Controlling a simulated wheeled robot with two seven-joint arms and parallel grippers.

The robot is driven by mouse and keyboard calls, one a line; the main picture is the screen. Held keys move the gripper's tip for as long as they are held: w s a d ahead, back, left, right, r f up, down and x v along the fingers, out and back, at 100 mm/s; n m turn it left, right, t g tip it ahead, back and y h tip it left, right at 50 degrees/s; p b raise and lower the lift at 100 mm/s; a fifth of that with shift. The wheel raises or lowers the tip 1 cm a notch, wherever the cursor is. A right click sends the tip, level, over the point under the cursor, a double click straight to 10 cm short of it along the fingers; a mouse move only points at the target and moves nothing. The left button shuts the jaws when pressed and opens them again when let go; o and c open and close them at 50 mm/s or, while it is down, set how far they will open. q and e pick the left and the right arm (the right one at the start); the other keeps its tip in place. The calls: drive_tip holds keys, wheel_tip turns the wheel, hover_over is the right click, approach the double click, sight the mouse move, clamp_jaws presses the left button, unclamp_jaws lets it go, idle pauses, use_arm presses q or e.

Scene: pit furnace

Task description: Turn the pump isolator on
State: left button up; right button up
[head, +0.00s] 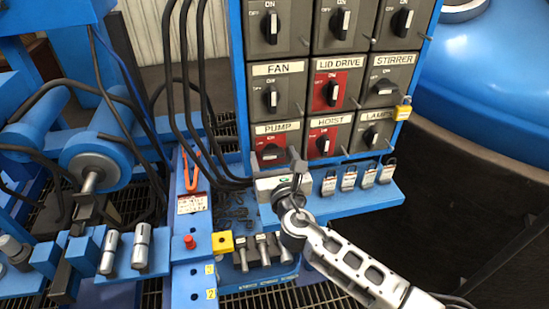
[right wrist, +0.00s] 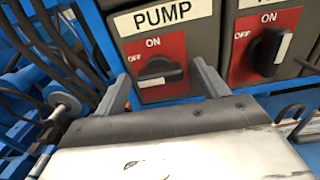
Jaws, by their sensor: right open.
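The pump isolator is a grey box with a red plate and a black knob (head: 271,153), under a PUMP label in the head view. In the right wrist view its knob (right wrist: 158,72) lies horizontal, pointing towards OFF at the left, with ON above it. My right gripper (head: 287,163) is in front of the lower part of this isolator. In the right wrist view its two fingers (right wrist: 163,84) are open, one on each side of the knob, with nothing held. I cannot tell whether either finger touches it. My left gripper is not in view.
The hoist isolator (head: 323,143) is just right of the pump one, the fan isolator (head: 272,97) above it. Several padlocks (head: 348,179) hang on the blue ledge below. A yellow padlock (head: 403,109) is by the stirrer isolator. Black cables (head: 187,90) run down at the left.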

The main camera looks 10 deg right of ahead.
drive_tip(key=c, duration=1)
